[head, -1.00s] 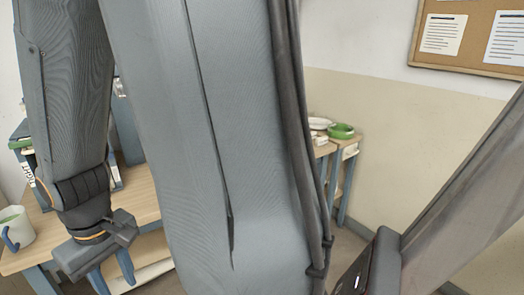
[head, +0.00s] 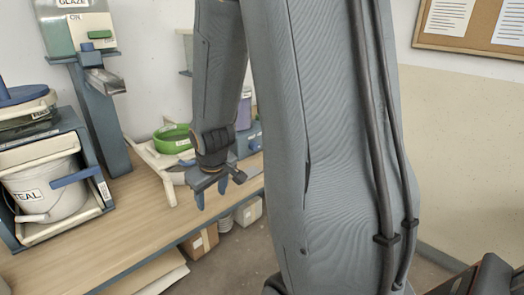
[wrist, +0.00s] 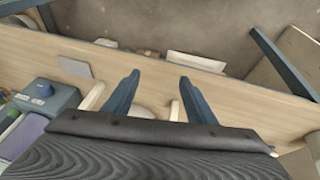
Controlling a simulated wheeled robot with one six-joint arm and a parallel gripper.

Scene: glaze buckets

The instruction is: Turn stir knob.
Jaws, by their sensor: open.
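My gripper (head: 214,194) hangs open over the right end of the wooden workbench (head: 135,215), fingers pointing down. In the wrist view the two blue fingers of my gripper (wrist: 158,80) are apart with nothing held between them. I cannot make out a knob marked for stirring in either view. A blue-grey box (wrist: 46,98) with small pale labels stands on the bench at the left of the wrist view. Part of a blue unit (head: 256,138) shows behind my arm in the head view; any knob on it is hidden or too small to tell.
A white bucket labelled TEAL (head: 42,190) sits in a blue frame at left. A glaze dispenser (head: 92,42) with a green ON switch stands behind it. Boxes sit under the bench. The bench's front middle is clear.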

